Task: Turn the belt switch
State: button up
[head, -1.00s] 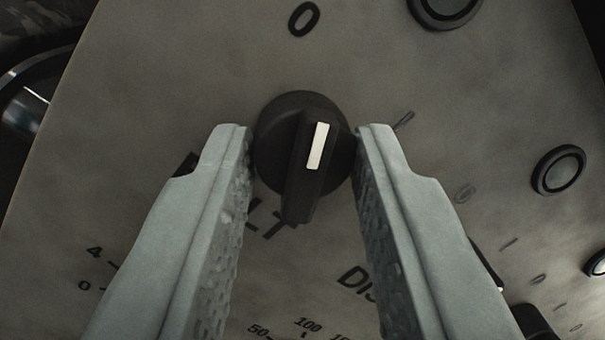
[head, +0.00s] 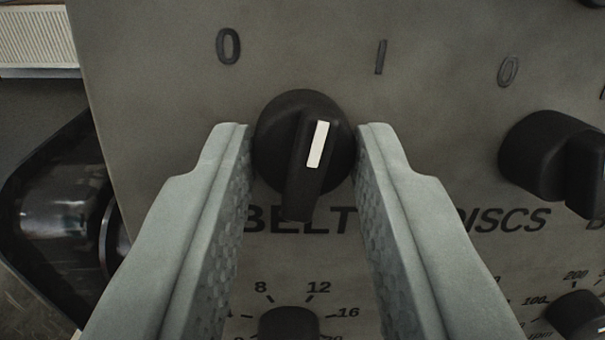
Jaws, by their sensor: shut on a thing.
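The belt switch (head: 294,185) is a round black knob with a raised bar and a white pointer mark, above the word BELT on a grey panel. My gripper (head: 303,150) is shut on this knob, one finger at each side. The white mark points up and slightly right, between the 0 (head: 228,46) at upper left and the I (head: 380,56) at upper right, somewhat nearer the I. The fingers hide part of the lettering below.
A second black knob (head: 545,150), above DISCS, stands out to the right of my right finger. A small dial knob (head: 288,324) sits below, between the fingers, and another (head: 580,314) at lower right. Dark machinery (head: 60,215) lies beyond the panel's left edge.

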jog(key=shift+a+m+h, duration=0.1)
jog(key=shift+m+h, duration=0.6)
jog(key=shift+m, duration=1.7)
jog(key=o, duration=1)
jog(key=shift+c, duration=0.2)
jog(key=s, duration=1.7)
jog(key=shift+s+a+r, duration=0.15)
jog(key=shift+s, duration=0.05)
